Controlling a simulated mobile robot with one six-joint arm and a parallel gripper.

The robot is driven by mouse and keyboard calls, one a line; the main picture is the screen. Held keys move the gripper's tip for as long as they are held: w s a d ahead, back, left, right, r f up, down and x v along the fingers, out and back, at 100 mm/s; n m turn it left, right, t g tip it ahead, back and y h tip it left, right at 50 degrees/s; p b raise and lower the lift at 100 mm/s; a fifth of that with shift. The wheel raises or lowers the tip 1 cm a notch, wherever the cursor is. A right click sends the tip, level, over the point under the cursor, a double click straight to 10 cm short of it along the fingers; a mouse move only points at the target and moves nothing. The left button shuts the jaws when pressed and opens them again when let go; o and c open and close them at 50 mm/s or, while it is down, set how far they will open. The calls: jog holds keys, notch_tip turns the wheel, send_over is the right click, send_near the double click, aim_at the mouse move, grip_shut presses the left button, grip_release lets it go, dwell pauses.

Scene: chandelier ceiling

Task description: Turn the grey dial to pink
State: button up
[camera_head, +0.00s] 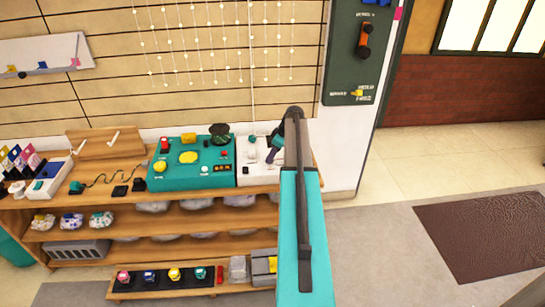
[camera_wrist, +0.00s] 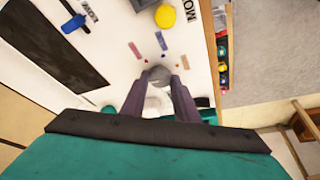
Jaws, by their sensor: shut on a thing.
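In the wrist view the grey dial (camera_wrist: 159,74) sits on a white panel (camera_wrist: 115,60), between the two fingertips of my gripper (camera_wrist: 157,84). The fingers are shut on it. A pink strip (camera_wrist: 134,50), a bluish-purple strip (camera_wrist: 161,40) and a tan strip (camera_wrist: 201,102) lie around the dial, with small coloured dots nearer to it. The dial's pointing direction is too small to tell. In the head view my gripper (camera_head: 274,148) is over the white panel (camera_head: 250,177) at the right end of the shelf top, and my arm hides part of it.
A teal board (camera_head: 172,180) with buttons stands left of the white panel. The wooden shelf (camera_head: 190,245) holds several items below. A dark green wall panel (camera_head: 348,72) is at the back right. The wrist view also shows a yellow round piece (camera_wrist: 165,16) and a blue piece (camera_wrist: 73,24).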

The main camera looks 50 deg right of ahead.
jog(key=m, duration=0.1)
jog(key=m+h, duration=0.1)
jog(key=m, duration=0.1)
jog(key=m+h+b, duration=0.1)
jog(key=m, duration=0.1)
jog(key=shift+a, duration=0.3)
jog(key=m+h, duration=0.1)
jog(key=m, duration=0.2)
jog(key=m+h, duration=0.1)
jog(key=m, duration=0.2)
jog(key=shift+w+a, duration=0.15)
jog(key=shift+a, duration=0.05)
jog(key=m+g, duration=0.1)
jog(key=m, duration=0.1)
jog(key=m+g+h, duration=0.1)
jog(key=m, duration=0.2)
jog(key=shift+w+a+m+h, duration=0.15)
jog(key=shift+w+m+h, duration=0.05)
jog(key=shift+m+h, duration=0.1)
jog(key=shift+w+m+g+b, duration=0.1)
jog(key=shift+m+g+b, duration=0.4)
jog(key=shift+m, duration=0.9)
jog(key=shift+w+m+g+b, duration=0.1)
jog(key=shift+m+g+b, duration=0.15)
jog(key=shift+m+g, duration=0.8)
jog(key=shift+m+t, duration=0.25)
jog(key=shift+m, duration=0.3)
jog(key=o, duration=1.1)
jog(key=shift+c, duration=0.2)
jog(key=shift+a+r, duration=0.1)
